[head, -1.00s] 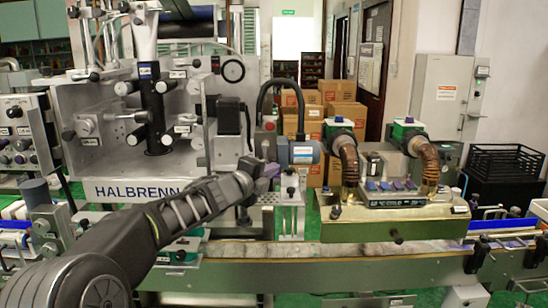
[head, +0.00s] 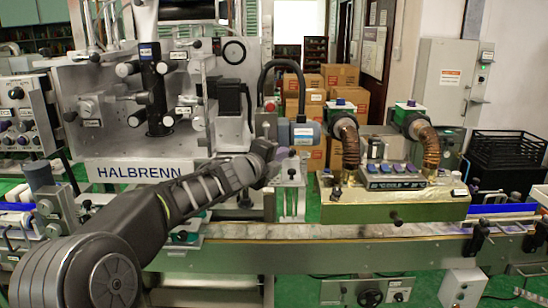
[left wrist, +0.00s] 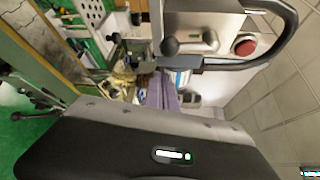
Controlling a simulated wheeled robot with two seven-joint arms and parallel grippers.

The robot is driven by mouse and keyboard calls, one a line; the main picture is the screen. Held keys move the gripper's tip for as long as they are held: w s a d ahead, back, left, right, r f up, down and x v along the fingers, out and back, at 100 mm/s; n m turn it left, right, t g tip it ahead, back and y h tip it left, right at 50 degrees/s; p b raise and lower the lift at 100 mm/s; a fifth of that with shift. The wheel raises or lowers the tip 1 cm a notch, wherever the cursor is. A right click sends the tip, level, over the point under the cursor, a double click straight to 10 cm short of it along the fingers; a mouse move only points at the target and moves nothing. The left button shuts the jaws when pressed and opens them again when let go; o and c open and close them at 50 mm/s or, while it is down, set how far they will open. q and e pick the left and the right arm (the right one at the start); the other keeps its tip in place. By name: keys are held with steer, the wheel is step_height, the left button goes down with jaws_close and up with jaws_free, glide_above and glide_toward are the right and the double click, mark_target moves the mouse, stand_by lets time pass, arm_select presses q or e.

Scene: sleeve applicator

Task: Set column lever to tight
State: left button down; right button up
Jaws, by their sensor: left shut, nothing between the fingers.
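My left gripper (head: 280,155) is shut and empty, in front of the grey motor (head: 299,134) and next to a slotted metal bracket (head: 290,202) with a small black knob. Its purple-grey fingers (left wrist: 163,92) point into the scene in the left wrist view, close to a dark bar and rounded black knobs (left wrist: 170,45). A black upright column (head: 155,90) with side knobs stands on the HALBRENN machine (head: 130,171) at the left. I cannot tell which part is the column lever or how it is set. My right gripper is not in view.
A conveyor (head: 330,231) runs across the front. A brass-coloured heat tunnel (head: 390,207) with two copper hoses stands right of the gripper. A red button (left wrist: 245,47) and a curved black hose show close by in the left wrist view. Cardboard boxes (head: 340,77) are stacked behind.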

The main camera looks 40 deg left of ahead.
arm_select(q)
steer(key=s+d, duration=0.2)
steer(key=s, duration=0.7)
steer(key=shift+s+d+r, duration=0.2)
steer(key=shift+r, duration=0.2)
